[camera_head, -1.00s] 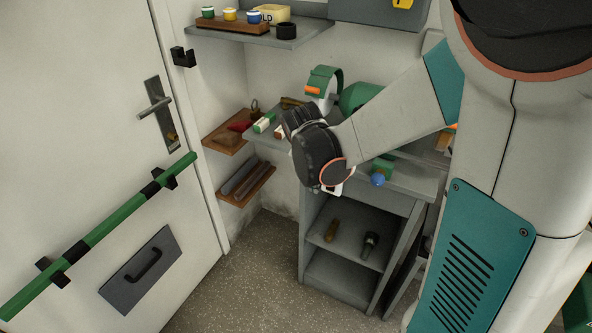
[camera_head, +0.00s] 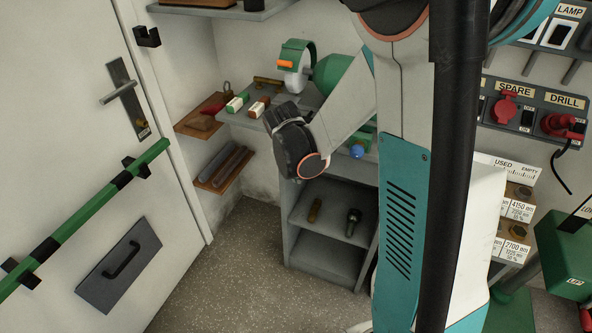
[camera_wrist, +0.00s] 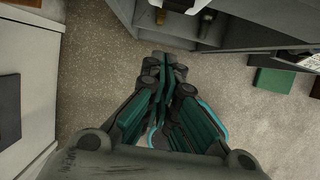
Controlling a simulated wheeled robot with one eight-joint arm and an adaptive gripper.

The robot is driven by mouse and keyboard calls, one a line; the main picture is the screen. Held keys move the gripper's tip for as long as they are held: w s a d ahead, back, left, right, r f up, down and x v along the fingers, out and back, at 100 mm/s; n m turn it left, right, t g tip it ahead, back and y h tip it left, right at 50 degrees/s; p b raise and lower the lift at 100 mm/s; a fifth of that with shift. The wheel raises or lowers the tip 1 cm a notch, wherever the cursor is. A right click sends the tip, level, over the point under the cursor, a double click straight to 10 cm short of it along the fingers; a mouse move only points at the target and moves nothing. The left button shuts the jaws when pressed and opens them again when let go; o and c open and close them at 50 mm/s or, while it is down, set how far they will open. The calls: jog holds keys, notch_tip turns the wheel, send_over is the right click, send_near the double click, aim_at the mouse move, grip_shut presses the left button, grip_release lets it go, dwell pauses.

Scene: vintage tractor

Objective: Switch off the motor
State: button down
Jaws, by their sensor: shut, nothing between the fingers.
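On the grey bench stands a green machine (camera_head: 330,74), partly hidden by my arm; I cannot tell if it is the motor. A green box with a blue knob (camera_head: 357,151) sits at the bench front, just right of my wrist. On the right wall is a dark panel (camera_head: 535,103) with switches and red plugs, labelled SPARE and DRILL. Another panel above it (camera_head: 561,28) is labelled LAMP. My gripper (camera_wrist: 165,62) is shut and empty in the wrist view, above the speckled floor. In the head view my wrist hides it.
A white door (camera_head: 60,120) with a green bar (camera_head: 85,215) is at the left. Grey shelves (camera_head: 330,235) under the bench hold tools. A green box (camera_head: 575,255) stands at the lower right. The floor (camera_head: 245,270) between door and shelves is clear.

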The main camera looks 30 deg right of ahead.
jog(key=w+d, duration=0.1)
jog(key=d+b, duration=0.1)
jog(key=w+d, duration=0.1)
jog(key=shift+w+d+f, duration=0.25)
jog(key=shift+w+f, duration=0.05)
jog(key=shift+w, duration=0.05)
jog(key=shift+w+d+r+g+y, duration=0.2)
jog(key=shift+w+d+g+y, duration=0.1)
jog(key=shift+y, duration=0.1)
jog(key=shift+r+p, duration=0.1)
jog(key=shift+p, duration=0.2)
jog(key=shift+r+p, duration=0.5)
jog(key=shift+r, duration=0.2)
